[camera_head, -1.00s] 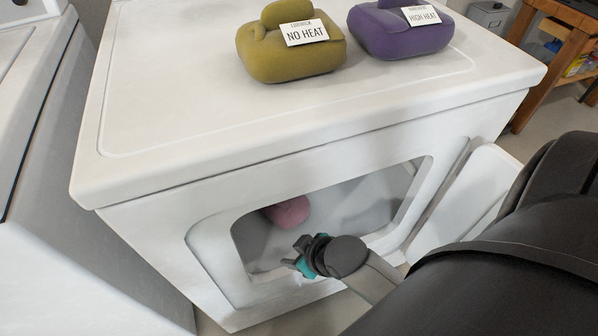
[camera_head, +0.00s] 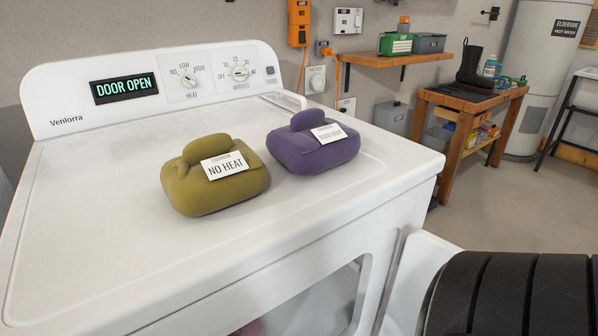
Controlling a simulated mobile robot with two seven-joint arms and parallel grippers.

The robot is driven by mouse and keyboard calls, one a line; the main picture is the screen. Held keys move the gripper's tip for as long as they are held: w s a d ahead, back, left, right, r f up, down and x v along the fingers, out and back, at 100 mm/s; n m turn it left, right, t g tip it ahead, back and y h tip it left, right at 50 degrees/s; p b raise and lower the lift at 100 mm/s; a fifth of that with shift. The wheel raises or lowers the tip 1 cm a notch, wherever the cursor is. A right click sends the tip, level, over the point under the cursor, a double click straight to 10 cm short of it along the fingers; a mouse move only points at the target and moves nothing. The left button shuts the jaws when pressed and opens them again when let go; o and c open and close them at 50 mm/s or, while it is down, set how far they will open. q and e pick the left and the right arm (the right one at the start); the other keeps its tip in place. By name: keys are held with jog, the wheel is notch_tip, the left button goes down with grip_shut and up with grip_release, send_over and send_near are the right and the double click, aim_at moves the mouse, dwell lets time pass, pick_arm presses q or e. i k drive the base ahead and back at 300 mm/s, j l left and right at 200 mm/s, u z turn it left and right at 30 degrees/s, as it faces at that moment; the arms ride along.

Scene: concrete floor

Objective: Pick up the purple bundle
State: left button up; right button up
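The purple bundle (camera_head: 315,150) sits on top of the white dryer (camera_head: 100,222), toward its right side. It is a soft folded shape with a knob on top and a white tag whose print is too small to read now. An olive bundle (camera_head: 213,184) with a "NO HEAT" tag sits just left of it, apart by a small gap. Neither of my grippers shows. A dark ribbed part of my arm fills the lower right corner.
The dryer's display (camera_head: 124,88) reads "DOOR OPEN", and its open door (camera_head: 420,277) stands out at the right front. A wooden bench (camera_head: 468,112) with boots and a water heater (camera_head: 543,75) stand at the back right. Floor between is clear.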

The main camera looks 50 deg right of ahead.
aim_at(313, 143)
jog(key=z, duration=1.7)
